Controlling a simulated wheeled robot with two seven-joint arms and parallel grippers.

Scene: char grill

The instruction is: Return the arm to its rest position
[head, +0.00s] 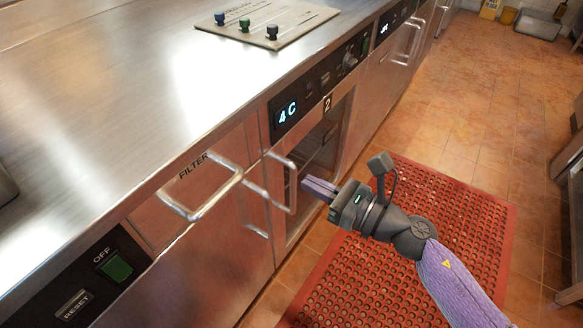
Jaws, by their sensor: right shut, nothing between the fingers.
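My right gripper (306,185) comes in from the lower right on a purple and black arm. Its fingers are shut together with nothing between them. The fingertips point left and are close to the metal handle (291,183) of a cabinet door under the "4C" display. I cannot tell whether they touch the handle. My left gripper is not in view.
A steel counter (130,80) runs along the left, with a panel of knobs (270,22) on top. The FILTER drawer handle (205,200) and a second handle stick out nearby. A red perforated mat (400,270) covers the open tiled floor.

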